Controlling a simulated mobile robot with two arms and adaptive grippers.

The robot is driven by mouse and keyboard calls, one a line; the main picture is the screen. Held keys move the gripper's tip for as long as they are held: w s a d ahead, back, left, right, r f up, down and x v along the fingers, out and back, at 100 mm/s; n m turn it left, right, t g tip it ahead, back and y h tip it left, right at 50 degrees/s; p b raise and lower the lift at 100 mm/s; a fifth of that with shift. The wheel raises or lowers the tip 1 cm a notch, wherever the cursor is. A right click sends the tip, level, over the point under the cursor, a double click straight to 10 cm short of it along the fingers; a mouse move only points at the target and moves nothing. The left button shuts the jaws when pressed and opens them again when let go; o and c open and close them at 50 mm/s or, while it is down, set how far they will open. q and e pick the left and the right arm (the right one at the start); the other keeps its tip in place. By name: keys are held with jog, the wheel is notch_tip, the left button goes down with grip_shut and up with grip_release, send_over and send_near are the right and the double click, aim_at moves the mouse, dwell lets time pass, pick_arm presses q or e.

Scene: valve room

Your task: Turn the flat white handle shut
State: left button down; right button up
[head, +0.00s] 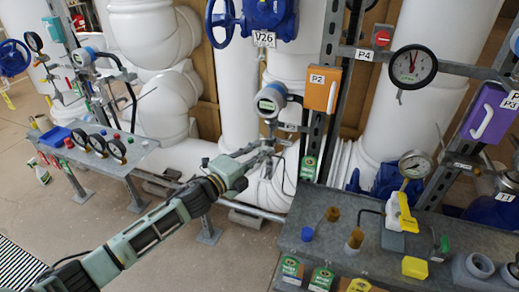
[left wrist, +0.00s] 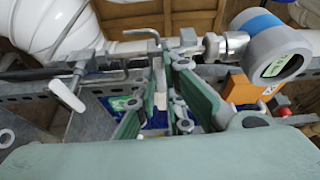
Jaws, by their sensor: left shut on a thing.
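My left gripper (head: 268,148) reaches in from the left to the small pipework below the round gauge with the blue band. In the left wrist view its green fingers (left wrist: 160,95) are closed around a flat, pale handle (left wrist: 157,72) seen nearly edge-on. The fingers hide most of this handle, so its exact angle is hard to tell. A bent grey rod end shows just above the fingers. Another white bar handle (left wrist: 67,95) hangs on a stem to the left, apart from the fingers. My right gripper is not in view.
The blue-banded gauge (head: 270,101) and the orange P2 box (head: 320,88) are close to the gripper. A grey bench (head: 290,238) with several small parts stands at front right. Thick white pipes fill the back. A smaller bench with gauges (head: 140,150) is at left.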

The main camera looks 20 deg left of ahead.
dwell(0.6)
pick_arm(q)
jog(key=c, duration=1.8)
grip_release()
jog(key=shift+c, duration=0.2)
jog(key=v, duration=1.2)
